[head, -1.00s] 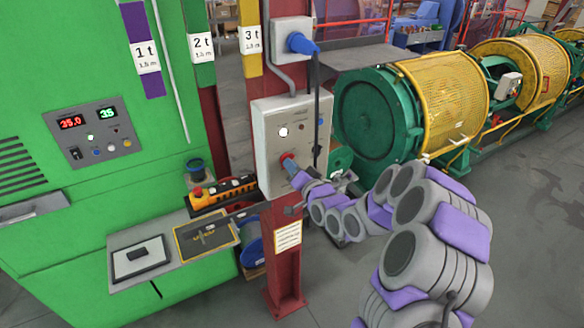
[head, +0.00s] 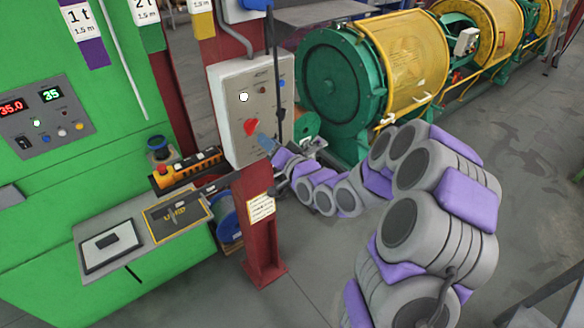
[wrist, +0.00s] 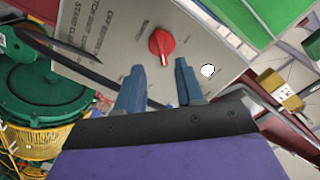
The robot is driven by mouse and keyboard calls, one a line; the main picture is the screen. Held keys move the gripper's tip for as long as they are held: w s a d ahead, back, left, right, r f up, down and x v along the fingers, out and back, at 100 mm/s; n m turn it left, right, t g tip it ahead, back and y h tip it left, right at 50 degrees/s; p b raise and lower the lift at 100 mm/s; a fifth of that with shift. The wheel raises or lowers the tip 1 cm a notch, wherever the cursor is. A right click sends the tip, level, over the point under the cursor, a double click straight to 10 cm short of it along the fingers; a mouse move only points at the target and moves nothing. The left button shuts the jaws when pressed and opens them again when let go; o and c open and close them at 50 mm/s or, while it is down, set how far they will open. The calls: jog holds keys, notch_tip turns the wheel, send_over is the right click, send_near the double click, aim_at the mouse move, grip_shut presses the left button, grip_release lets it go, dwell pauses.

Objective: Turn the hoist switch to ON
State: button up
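The hoist switch is a red rotary knob (head: 250,127) on the front of a grey control box (head: 228,110) fixed to a red post. In the wrist view the red knob (wrist: 161,43) stands on the panel just beyond my fingertips, between their lines. A round white lamp (wrist: 208,71) shows on the panel next to the right finger.
A black cable (head: 271,60) hangs in front of the box's right side. A green drum machine (head: 335,90) stands behind. Grey floor is open at right.

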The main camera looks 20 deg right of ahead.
jog(key=b+v, duration=1.1)
jog(key=b, duration=0.5)
jog(key=shift+w, duration=0.1)
jog(key=shift+f, duration=0.1)
